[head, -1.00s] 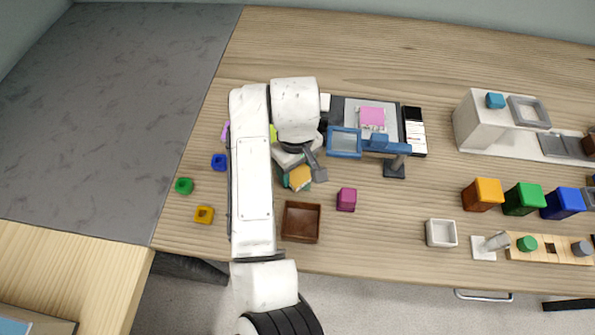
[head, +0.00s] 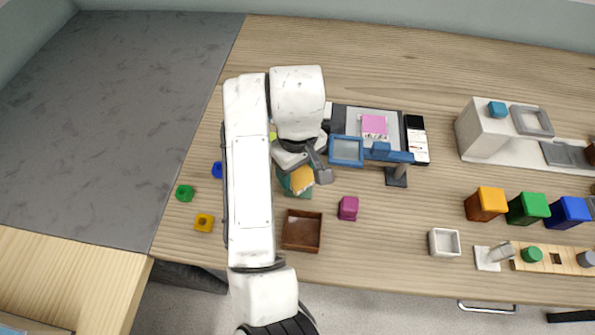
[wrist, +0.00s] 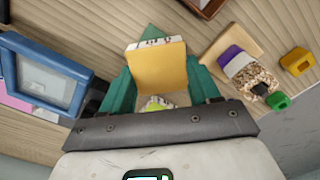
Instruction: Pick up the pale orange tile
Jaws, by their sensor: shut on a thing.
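The pale orange tile (wrist: 158,65) has a white edge with dark marks and sits between the teal jaws of my gripper (wrist: 163,82) in the wrist view. My gripper is shut on it. In the head view the tile (head: 302,179) shows just below the grey end of my arm, with teal beside it. The tile's contact with the jaws and its clearance from the table are partly hidden.
A yellow-green piece (wrist: 158,103) shows behind the tile. A blue-framed window (head: 346,151) stands close on the right, near a pink tile (head: 374,126). A brown tray (head: 302,231) and magenta cube (head: 348,208) lie nearer the front edge. Table between cube and white box (head: 444,242) is clear.

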